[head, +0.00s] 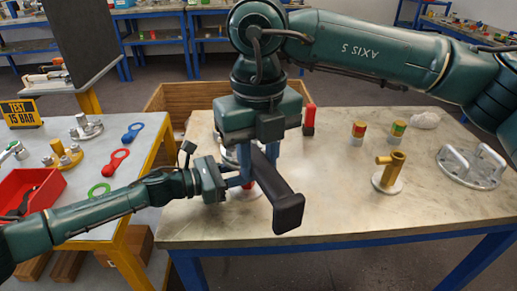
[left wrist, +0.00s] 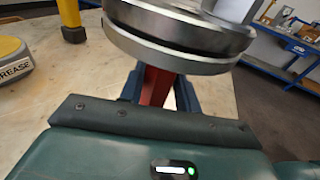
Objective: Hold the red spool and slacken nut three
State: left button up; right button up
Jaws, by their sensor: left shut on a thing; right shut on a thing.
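The red spool (left wrist: 157,86) stands on the table, mostly hidden in the head view behind my grippers and a dark tool. In the left wrist view its red body is between the blue fingers of my left gripper (left wrist: 158,92), under a thick round metal flange (left wrist: 165,40). My left gripper (head: 238,183) is shut on the spool from the left. My right gripper (head: 257,155) points down above it, shut on a dark long-handled tool (head: 277,193) that slants toward the front right. Nut three and the tool's working end cannot be made out.
The worktable (head: 330,222) also carries a brass fitting (head: 390,172), a plate with handles (head: 472,166) and small coloured cylinders (head: 398,132). A left table holds a red bin (head: 40,183) and coloured ring-ended tools (head: 117,160). The front middle of the worktable is clear.

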jog(key=shift+f, duration=0.15)
jog(key=shift+f, duration=1)
jog(key=w+d+r+n, duration=0.3)
jog(key=d+r+n, duration=0.1)
jog(key=r+n, duration=0.1)
jog(key=shift+w+d, duration=0.2)
jog(key=shift+d, duration=0.2)
dwell(0.6)
dwell(0.6)
pick_arm(q)
jog(key=o, duration=1)
jog(key=shift+c, duration=0.2)
jog(key=shift+a, duration=0.1)
